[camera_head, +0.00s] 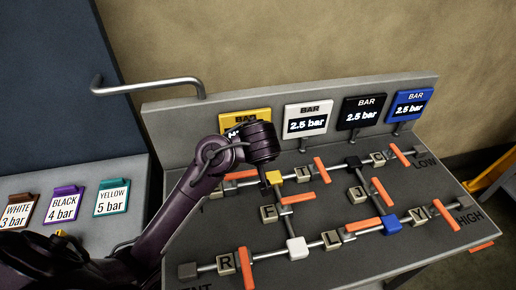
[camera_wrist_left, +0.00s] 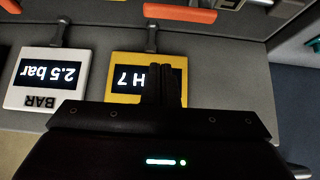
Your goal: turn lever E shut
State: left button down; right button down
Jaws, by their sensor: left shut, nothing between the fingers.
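Lever E is an orange bar (camera_head: 298,198) beside the block marked E (camera_head: 268,213) on the jig's sloping panel. It lies crosswise over the short pipe between the yellow junction (camera_head: 275,177) and the white junction (camera_head: 297,248). My left gripper (camera_head: 265,186) is shut and empty, pointing down near the yellow junction, above and left of lever E and apart from it. In the left wrist view its closed fingers (camera_wrist_left: 166,86) stand in front of the yellow display (camera_wrist_left: 122,72). An orange lever (camera_wrist_left: 180,11) shows at the top there; I cannot tell which one. My right gripper is out of view.
Other orange levers stand close by: lever R (camera_head: 246,268), lever L (camera_head: 363,224) and one by the top pipe (camera_head: 321,170). White (camera_head: 306,119), black (camera_head: 361,112) and blue displays (camera_head: 409,105) line the back. Colored pressure cards (camera_head: 112,197) lie left.

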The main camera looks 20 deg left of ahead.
aim_at(241, 178)
pick_arm(q)
jog(key=shift+w, duration=0.15)
jog(key=x, duration=1)
jog(key=shift+a+f, duration=0.1)
jog(key=shift+a, duration=0.15)
jog(key=s+d+p, duration=0.2)
jog(key=shift+s+d+r, duration=0.15)
jog(key=shift+s+r, duration=0.05)
jog(key=shift+s, duration=0.15)
jog(key=shift+s+d, duration=0.25)
jog(key=shift+s, duration=0.1)
jog(key=shift+w+f, duration=0.1)
jog(key=shift+f, duration=0.05)
